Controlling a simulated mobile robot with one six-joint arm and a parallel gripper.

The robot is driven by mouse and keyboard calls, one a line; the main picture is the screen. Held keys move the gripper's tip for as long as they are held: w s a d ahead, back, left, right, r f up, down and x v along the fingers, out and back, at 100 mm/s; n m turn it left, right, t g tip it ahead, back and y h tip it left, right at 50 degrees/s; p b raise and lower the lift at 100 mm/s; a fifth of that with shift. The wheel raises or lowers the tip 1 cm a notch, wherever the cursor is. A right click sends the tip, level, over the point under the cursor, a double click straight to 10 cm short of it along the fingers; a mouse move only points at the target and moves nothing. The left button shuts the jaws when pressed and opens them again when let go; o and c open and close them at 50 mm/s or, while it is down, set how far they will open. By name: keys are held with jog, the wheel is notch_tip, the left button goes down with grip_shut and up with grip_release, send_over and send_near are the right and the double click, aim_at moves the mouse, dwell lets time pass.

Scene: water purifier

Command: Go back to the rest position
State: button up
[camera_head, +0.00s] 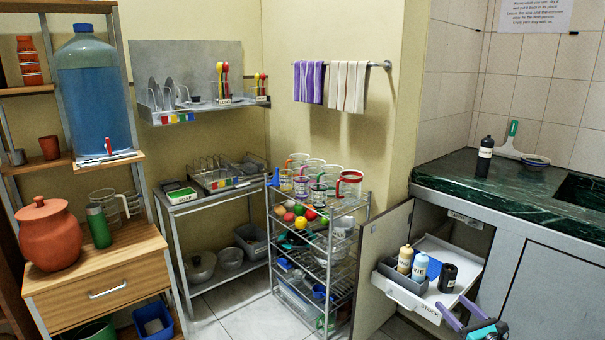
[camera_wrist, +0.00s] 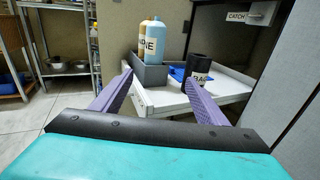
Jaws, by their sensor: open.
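My gripper (camera_head: 451,301) is at the lower right of the head view, in front of the open cabinet under the counter. Its two purple fingers are spread apart in the wrist view (camera_wrist: 160,82), with nothing held between them. Ahead of them is a white pull-out tray (camera_head: 408,295), which also shows in the wrist view (camera_wrist: 165,104). A grey bin (camera_head: 391,272) on the tray holds a tan bottle (camera_head: 405,259) and a light blue bottle (camera_head: 420,267). A black labelled container (camera_head: 447,278) stands upright on the tray, right of the bin.
The open cabinet door (camera_head: 384,262) stands left of the tray. A wire rack (camera_head: 318,260) with jugs and fruit is farther left. The dark green counter (camera_head: 525,190) lies above, with a black bottle (camera_head: 484,157). Bare floor (camera_head: 235,310) shows left of the rack.

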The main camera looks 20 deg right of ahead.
jog(key=w+a+f+n+g+y+p, duration=0.1)
jog(key=w+a+y+p, duration=0.1)
jog(key=w+a, duration=0.45)
jog(key=w+a+n+g+y+p, duration=0.1)
jog(key=w+a+n+y+p, duration=0.15)
jog(key=a, duration=0.75)
jog(key=w+a+f+n+y+p, duration=0.1)
jog(key=w+a+y+p, duration=0.1)
jog(key=w+a, duration=0.45)
jog(key=s+a+f+n+g+y+p, duration=0.2)
jog(key=a+n+g+p, duration=0.15)
jog(key=a, duration=1.05)
jog(key=s+a+f+n+g+y+p, duration=0.2)
jog(key=a+f+n+g+y+p, duration=0.15)
jog(key=a, duration=1.15)
jog(key=s+a+f+n+g+h+p, duration=0.1)
jog(key=s+a+f+n+g+p, duration=0.15)
jog(key=s+a+n+g, duration=0.45)
jog(key=s+a+f+n+g+h+p, duration=0.1)
jog(key=s+a+n+g+p, duration=0.25)
jog(key=s+a, duration=0.7)
jog(key=s+d+f+n+g+h+p, duration=0.2)
jog(key=s+d+n+g+h, duration=0.1)
jog(key=s+d+n+h, duration=0.5)
jog(key=s+d+n, duration=0.3)
jog(key=s+n, duration=0.4)
jog(key=shift+s+d+g+p, duration=0.2)
jog(key=shift+d+g+p, duration=0.05)
jog(key=shift+g+p, duration=0.15)
